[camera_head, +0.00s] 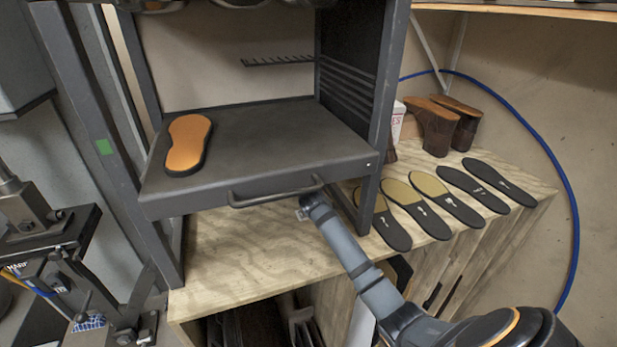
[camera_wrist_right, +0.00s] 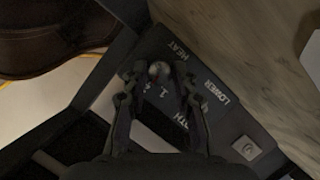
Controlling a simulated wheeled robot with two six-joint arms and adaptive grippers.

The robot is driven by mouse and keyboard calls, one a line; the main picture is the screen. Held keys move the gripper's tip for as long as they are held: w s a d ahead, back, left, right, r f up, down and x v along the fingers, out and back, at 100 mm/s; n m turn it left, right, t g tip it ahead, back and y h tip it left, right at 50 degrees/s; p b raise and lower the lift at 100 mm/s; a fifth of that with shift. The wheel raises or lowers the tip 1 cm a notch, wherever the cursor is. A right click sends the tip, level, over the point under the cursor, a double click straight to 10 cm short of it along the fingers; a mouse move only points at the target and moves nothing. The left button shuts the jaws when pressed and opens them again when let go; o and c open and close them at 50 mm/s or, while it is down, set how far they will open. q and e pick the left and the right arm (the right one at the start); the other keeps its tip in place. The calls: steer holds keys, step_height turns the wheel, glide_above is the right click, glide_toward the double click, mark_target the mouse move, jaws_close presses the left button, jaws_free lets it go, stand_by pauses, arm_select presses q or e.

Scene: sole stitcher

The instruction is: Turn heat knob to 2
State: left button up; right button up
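The heat knob (camera_wrist_right: 159,70) is a small round grey knob on a dark panel (camera_wrist_right: 215,75) in the right wrist view. White lettering "HEAT" and "LOWER" is beside it, with a "1" just below it. My right gripper (camera_wrist_right: 159,71) has one finger on each side of the knob, with small gaps showing, so it looks open; I cannot tell its height over the knob. In the head view my right gripper (camera_head: 308,203) is below the right end of the drawer handle, and the knob cannot be made out there. My left gripper is not in view.
A dark tray-like drawer (camera_head: 270,140) with a bar handle (camera_head: 275,195) holds an orange sole (camera_head: 188,142). Several insoles (camera_head: 450,200) and brown shoe forms (camera_head: 435,125) are on the plywood bench (camera_head: 240,255) to the right. A dark upright post (camera_head: 372,170) stands close to my right gripper.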

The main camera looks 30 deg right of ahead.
steer(key=o, duration=0.4)
steer(key=shift+a, duration=0.1)
steer(key=shift+c, duration=0.2)
steer(key=v, duration=1.2)
steer(key=shift+s+f, duration=0.1)
